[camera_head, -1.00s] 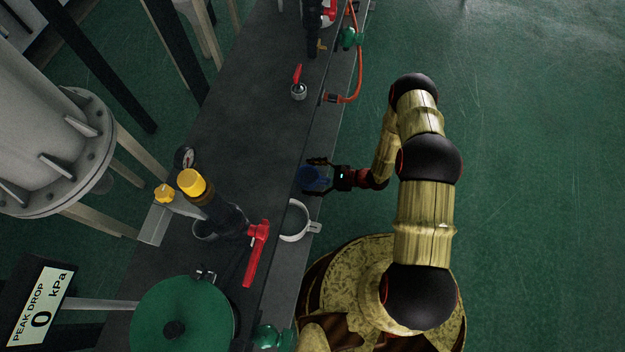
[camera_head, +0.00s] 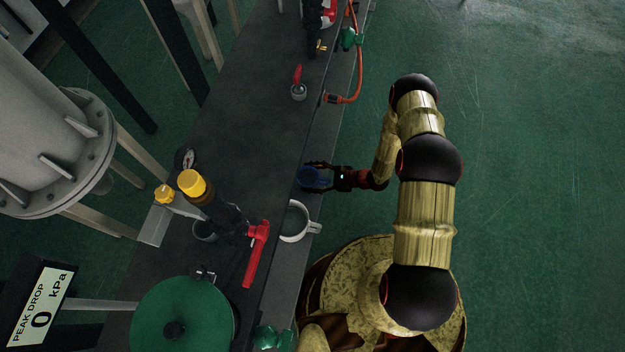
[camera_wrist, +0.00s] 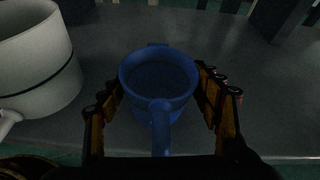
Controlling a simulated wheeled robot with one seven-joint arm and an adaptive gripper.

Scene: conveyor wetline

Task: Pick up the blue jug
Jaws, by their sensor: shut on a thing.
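The blue jug (camera_head: 312,177) stands upright near the right edge of the grey bench in the head view. It also shows in the middle of the wrist view (camera_wrist: 158,88), with its open rim up and its handle toward my wrist. My gripper (camera_head: 318,177) reaches in from the right, level with the jug. In the wrist view its two fingers (camera_wrist: 162,105) lie along both sides of the jug and are shut on it. I cannot tell whether the jug's base is clear of the bench.
A white jug (camera_head: 296,222) stands close by on the bench, and is at left in the wrist view (camera_wrist: 38,60). A red-handled valve (camera_head: 256,250), a yellow-capped fitting (camera_head: 192,184) and a green round lid (camera_head: 180,318) are nearby. The bench (camera_head: 235,125) beyond the blue jug is clear.

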